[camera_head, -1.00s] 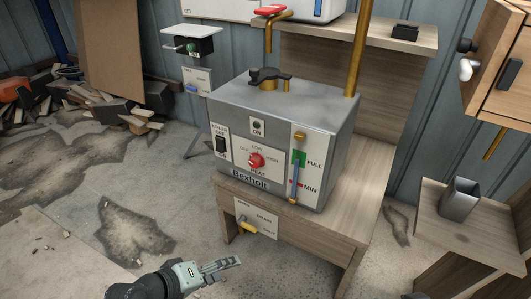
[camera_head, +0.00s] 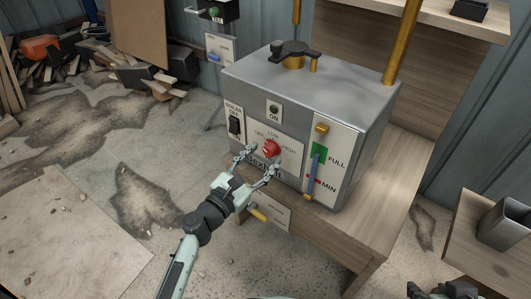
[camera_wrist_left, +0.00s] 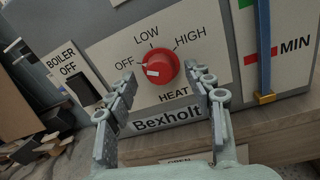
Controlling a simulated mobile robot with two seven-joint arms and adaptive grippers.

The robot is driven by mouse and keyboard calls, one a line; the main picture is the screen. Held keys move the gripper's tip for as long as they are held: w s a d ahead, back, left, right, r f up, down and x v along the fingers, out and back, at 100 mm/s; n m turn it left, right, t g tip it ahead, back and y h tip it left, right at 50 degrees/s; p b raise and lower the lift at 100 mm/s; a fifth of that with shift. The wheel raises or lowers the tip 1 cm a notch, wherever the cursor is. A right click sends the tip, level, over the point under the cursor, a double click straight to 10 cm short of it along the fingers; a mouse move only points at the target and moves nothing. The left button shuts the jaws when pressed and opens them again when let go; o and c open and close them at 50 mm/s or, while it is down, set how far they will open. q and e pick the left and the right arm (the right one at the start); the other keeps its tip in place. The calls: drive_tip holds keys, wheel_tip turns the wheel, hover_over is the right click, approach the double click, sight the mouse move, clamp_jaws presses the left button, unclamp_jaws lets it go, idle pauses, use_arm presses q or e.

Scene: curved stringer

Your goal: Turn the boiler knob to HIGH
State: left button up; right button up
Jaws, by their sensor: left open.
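The red boiler knob (camera_head: 271,148) is on the front panel of the grey metal boiler (camera_head: 300,85). It also shows in the left wrist view (camera_wrist_left: 160,84), where its white mark points left, toward OFF; LOW is above and HIGH to the upper right. My left gripper (camera_head: 262,160) is open in front of the panel, empty. In the left wrist view its two fingers stand either side of the knob, the tips near its left and right edges; whether they touch it I cannot tell. My right gripper (camera_head: 443,290) shows only partly at the bottom edge.
The boiler stands on a wooden stand (camera_head: 385,200) with a yellow-handled valve panel (camera_head: 262,212) below. A blue level gauge (camera_head: 314,175) is just right of the knob, and a black switch (camera_head: 234,125) is left. A metal cup (camera_head: 503,222) stands on a side table at right.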

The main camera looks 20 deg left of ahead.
use_arm(q)
drive_tip(key=shift+x, duration=0.8)
use_arm(e)
drive_tip(key=shift+s+d+f, duration=0.2)
drive_tip(key=shift+s+d, duration=0.05)
drive_tip(key=shift+s, duration=0.05)
